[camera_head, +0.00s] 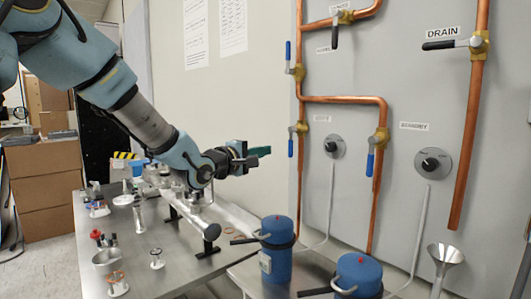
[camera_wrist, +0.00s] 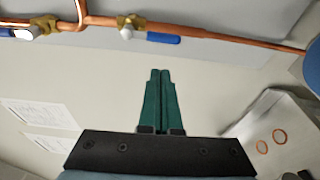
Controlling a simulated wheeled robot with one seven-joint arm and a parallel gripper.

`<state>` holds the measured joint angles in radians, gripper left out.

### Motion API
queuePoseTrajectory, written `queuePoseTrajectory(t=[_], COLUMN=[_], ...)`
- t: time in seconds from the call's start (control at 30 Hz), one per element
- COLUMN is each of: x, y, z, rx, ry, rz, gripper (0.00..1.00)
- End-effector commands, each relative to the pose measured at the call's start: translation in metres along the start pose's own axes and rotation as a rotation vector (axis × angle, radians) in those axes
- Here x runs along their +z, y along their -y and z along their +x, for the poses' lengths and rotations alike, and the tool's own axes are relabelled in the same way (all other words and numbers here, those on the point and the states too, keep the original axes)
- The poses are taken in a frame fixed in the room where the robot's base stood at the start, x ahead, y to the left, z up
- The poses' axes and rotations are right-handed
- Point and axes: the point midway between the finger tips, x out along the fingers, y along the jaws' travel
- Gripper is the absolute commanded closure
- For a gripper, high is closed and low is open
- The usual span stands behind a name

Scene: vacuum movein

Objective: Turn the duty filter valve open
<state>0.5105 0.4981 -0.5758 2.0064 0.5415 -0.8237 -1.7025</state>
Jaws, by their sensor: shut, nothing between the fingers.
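My gripper (camera_head: 258,152), with green fingers, is shut and empty left of the wall pipes; its fingertips (camera_wrist: 160,75) also show in the wrist view. A brass valve (camera_head: 301,128) on the left copper pipe has a blue handle (camera_head: 291,147) hanging down along the pipe. That handle also shows in the wrist view (camera_wrist: 163,38), apart from the fingertips. A higher valve on this pipe has a blue handle (camera_head: 288,50) pointing up. A third blue handle (camera_head: 371,162) hangs down on the pipe to the right. I cannot read which valve is the duty filter.
Black-handled valves are higher up, one by the DRAIN label (camera_head: 443,33). Blue canisters (camera_head: 277,262) (camera_head: 358,277) and a funnel (camera_head: 445,255) stand below. A metal bench (camera_head: 190,262) carries small parts.

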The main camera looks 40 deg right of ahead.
Motion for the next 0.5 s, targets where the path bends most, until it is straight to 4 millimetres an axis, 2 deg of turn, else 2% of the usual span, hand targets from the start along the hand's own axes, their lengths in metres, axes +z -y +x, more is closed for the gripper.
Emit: queuePoseTrajectory(t=[0.5], x=[-0.001], y=[0.003], z=[-0.075], rx=[-0.002], ry=[-0.002], rz=[0.001], gripper=[1.00])
